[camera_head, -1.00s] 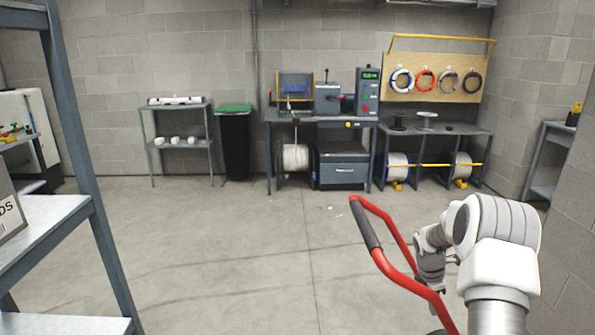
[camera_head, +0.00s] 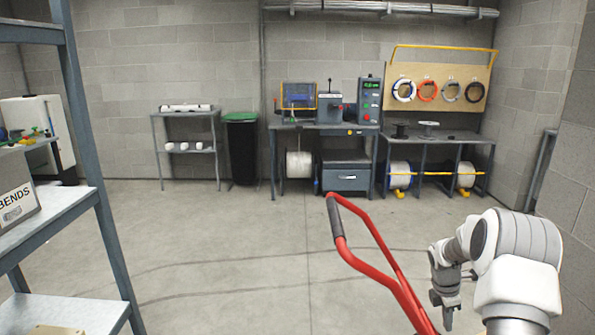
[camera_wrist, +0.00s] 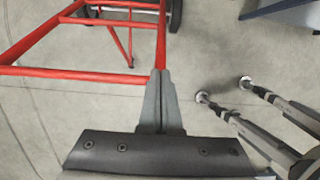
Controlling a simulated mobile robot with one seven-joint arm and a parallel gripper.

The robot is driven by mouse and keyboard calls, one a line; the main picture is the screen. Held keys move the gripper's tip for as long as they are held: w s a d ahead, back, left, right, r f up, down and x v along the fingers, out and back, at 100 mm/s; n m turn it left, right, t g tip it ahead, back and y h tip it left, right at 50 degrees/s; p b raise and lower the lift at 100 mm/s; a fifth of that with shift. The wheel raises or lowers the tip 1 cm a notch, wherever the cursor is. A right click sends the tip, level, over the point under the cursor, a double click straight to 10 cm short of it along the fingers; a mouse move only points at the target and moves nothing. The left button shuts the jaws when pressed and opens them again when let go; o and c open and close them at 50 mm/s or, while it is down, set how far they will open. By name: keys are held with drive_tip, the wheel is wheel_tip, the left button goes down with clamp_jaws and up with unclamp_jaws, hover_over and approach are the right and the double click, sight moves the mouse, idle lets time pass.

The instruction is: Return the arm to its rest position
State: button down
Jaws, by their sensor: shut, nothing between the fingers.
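My arm, white and grey, is folded at the lower right of the head view. My gripper (camera_head: 446,314) hangs downward there, beside the red cart handle. In the wrist view my gripper (camera_wrist: 160,78) shows two grey fingers pressed together, with nothing between them. It is above the concrete floor, and the red cart frame (camera_wrist: 80,72) lies beyond and to the left of its tips in that view. I cannot tell the exact gap between fingers and frame.
The red cart handle (camera_head: 375,260) with a dark grip rises in front of me. A shelf rack (camera_head: 60,222) stands close on the left. A workbench (camera_head: 283,124), a green-lidded bin (camera_head: 240,150) and a spool bench (camera_head: 440,137) line the back wall. The middle floor is clear.

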drive_tip(key=s+a+r+m+t, duration=0.1)
drive_tip(key=s+a+r+m, duration=0.2)
drive_tip(key=a+r, duration=0.35)
drive_tip(key=s+a+r+m+t, duration=0.1)
drive_tip(key=s+a+r+m, duration=0.15)
drive_tip(key=r, duration=0.75)
drive_tip(key=s+a+r+m+t, duration=0.1)
drive_tip(key=s+a+r+m, duration=0.3)
drive_tip(key=r, duration=0.4)
drive_tip(key=s+a+r+m+t+y, duration=0.1)
drive_tip(key=s+a+r+m, duration=0.2)
drive_tip(key=s, duration=0.4)
drive_tip(key=s+a+m+t+y, duration=0.1)
drive_tip(key=s+a+m, duration=0.2)
drive_tip(key=s+a, duration=0.4)
drive_tip(key=s+a+r+m+t+y, duration=0.1)
drive_tip(key=s+a+r+m, duration=0.15)
drive_tip(key=s, duration=0.55)
wheel_tip(320, 180, up, 12)
drive_tip(key=p, duration=1.2)
drive_tip(key=shift+a+f, duration=0.2)
drive_tip(key=shift+a, duration=0.1)
